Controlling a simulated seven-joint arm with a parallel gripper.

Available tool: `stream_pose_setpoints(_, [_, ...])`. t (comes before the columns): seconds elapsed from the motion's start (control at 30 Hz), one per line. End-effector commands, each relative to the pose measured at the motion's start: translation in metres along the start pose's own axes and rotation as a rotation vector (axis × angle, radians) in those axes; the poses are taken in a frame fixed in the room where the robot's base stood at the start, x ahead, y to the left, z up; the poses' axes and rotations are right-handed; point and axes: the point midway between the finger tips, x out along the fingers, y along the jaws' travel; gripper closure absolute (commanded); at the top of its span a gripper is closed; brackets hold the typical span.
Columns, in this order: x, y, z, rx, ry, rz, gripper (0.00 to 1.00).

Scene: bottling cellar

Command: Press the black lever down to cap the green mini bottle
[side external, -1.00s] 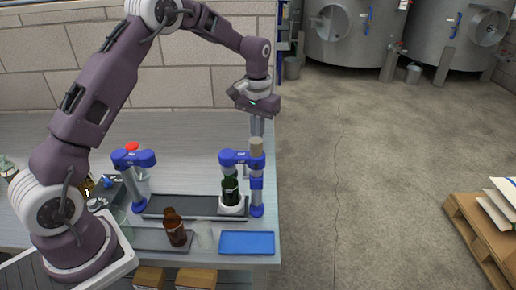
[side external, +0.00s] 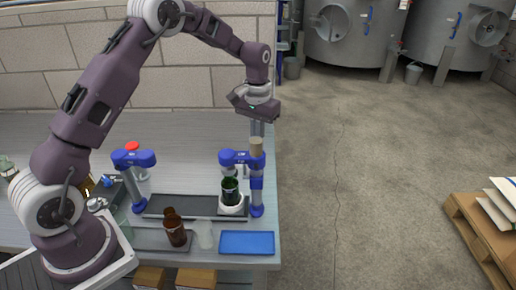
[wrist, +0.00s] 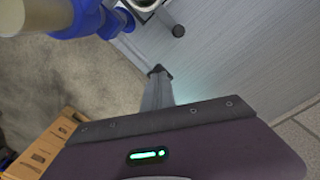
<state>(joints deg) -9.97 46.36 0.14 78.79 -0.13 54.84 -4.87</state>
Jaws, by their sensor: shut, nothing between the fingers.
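The green mini bottle (side external: 230,186) stands upright in a white round holder (side external: 231,209) beneath the head of the blue capping stand (side external: 257,183). A tan cylinder (side external: 256,147) tops the stand; it also shows in the wrist view (wrist: 32,14). My gripper (side external: 257,134) is shut and empty, pointing down just above or behind the tan cylinder. Its fingertips (wrist: 158,72) appear clear of the stand in the wrist view.
A second blue stand (side external: 133,160) with a red top is at left. A brown bottle (side external: 174,229), a clear cup (side external: 203,234) and a blue tray (side external: 247,242) lie along the front of the bench. The bench's right edge is close to the capping stand.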

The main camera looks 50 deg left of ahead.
Motion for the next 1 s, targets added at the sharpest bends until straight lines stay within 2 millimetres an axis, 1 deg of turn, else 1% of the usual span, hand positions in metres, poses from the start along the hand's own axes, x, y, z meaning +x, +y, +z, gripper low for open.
stream_pose_setpoints(1.0, [0.0099,0.001,0.002,0.001,-0.003,0.0,1.0])
